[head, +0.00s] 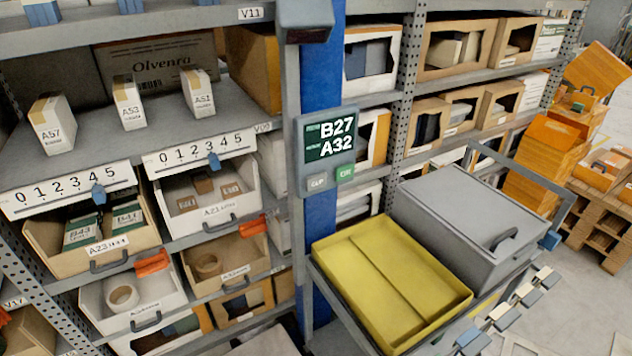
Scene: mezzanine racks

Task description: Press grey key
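A grey panel (327,150) is mounted on the blue post in the middle of the head view. Its dark green screen (331,136) reads B27 above A32. Below the screen are two keys side by side. The grey key (317,183) is on the left, with small pale lettering that I cannot read for certain. A green key (346,172) is on the right. Nothing covers either key. I cannot tell whether the grey key is pushed in. Neither of my grippers is in view.
A yellow tray (455,303) and a grey lidded box (430,215) stand on a cart right of the post. Shelves with open bins (160,225) and small boxes fill the left. A grey device (305,14) sits above the panel. Orange cases stand far right.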

